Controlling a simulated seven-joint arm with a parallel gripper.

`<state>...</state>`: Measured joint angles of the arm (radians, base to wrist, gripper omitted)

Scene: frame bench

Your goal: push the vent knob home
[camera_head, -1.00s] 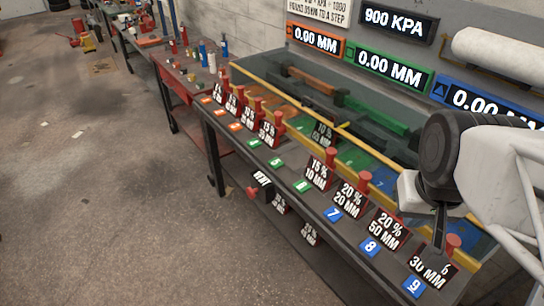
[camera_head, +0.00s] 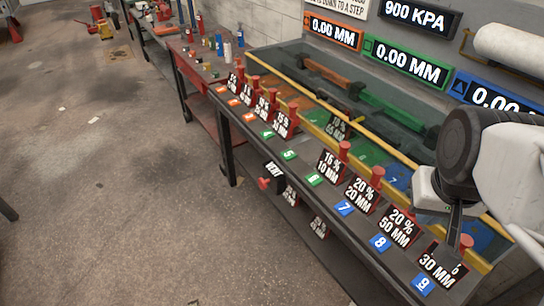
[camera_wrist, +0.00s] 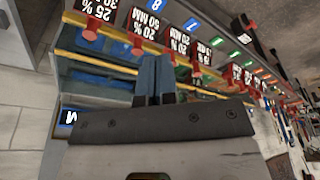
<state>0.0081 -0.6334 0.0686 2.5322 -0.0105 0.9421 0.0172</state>
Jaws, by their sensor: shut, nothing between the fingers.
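The vent knob (camera_head: 264,184) is a small red knob sticking out from the bench front, beside a black VENT plate (camera_head: 275,171). It sits below the row of numbered tags, near the green 6. A gap shows between knob and bench. My gripper (camera_head: 452,235) is at the right, over the bench near the blue 8 and 9 tags, well apart from the knob. It is shut and empty, and its fingers (camera_wrist: 154,78) also show in the wrist view, over the bench trough.
Red pegs with black number cards, such as the 20 % 50 MM card (camera_head: 396,227), line the bench edge. A yellow rail (camera_head: 340,120) runs behind them. Displays, including a 900 KPA one (camera_head: 417,17), hang behind. Open floor (camera_head: 110,200) lies in front of the bench.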

